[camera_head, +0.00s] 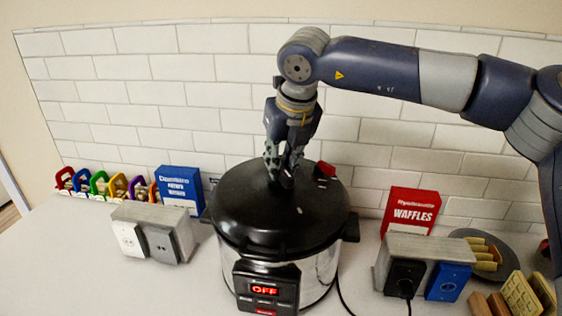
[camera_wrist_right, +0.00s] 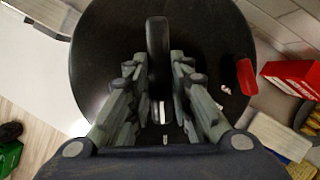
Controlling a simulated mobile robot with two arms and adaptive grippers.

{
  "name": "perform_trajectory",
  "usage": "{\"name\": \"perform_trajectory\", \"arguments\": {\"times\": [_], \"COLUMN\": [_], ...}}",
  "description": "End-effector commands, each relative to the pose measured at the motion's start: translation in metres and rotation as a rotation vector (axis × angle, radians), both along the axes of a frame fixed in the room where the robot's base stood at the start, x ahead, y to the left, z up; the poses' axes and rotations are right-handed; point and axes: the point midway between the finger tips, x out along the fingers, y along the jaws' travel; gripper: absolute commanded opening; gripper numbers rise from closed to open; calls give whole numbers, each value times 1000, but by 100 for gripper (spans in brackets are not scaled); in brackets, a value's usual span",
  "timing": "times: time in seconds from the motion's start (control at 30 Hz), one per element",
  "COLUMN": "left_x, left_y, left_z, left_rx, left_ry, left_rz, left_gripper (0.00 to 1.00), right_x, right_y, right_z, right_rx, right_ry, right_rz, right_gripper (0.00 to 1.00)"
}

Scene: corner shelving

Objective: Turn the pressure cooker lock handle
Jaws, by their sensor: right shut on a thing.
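The pressure cooker (camera_head: 325,262) stands on the counter, with a black lid (camera_head: 243,208) on top and a red "OFF" on its front display. The black lock handle (camera_wrist_right: 157,50) is a bar on the middle of the lid in the right wrist view. My right gripper (camera_head: 284,180) reaches down onto the lid's centre from above. In the right wrist view its fingers (camera_wrist_right: 159,80) are on both sides of the handle, shut on it. In the head view the fingers hide most of the handle. A red valve (camera_head: 325,170) sits at the lid's back right. My left gripper is not in view.
Outlet boxes stand left (camera_head: 147,218) and right (camera_head: 436,250) of the cooker. A blue box (camera_head: 180,187) and a red waffles box (camera_head: 409,210) stand near the tiled wall. A black cord runs along the counter at right.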

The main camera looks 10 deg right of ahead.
Motion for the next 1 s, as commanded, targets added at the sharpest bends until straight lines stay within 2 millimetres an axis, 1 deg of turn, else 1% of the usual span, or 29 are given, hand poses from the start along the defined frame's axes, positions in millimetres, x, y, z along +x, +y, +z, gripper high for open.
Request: {"name": "perform_trajectory", "arguments": {"times": [0.17,0.3,0.47,0.67,1.0], "left_x": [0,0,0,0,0], "left_y": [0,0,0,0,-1], "left_z": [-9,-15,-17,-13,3], "left_rx": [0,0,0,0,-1], "left_ry": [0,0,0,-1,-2], "left_rz": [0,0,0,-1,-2], "left_gripper": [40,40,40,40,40], "right_x": [1,1,2,3,6], "right_y": [-1,-3,-4,-6,-7], "right_z": [-3,-3,-1,1,3], "right_rx": [4,5,6,7,4], "right_ry": [1,1,1,1,-1], "right_rz": [90,200,351,538,822], "right_gripper": [0,0,0,0,0]}}
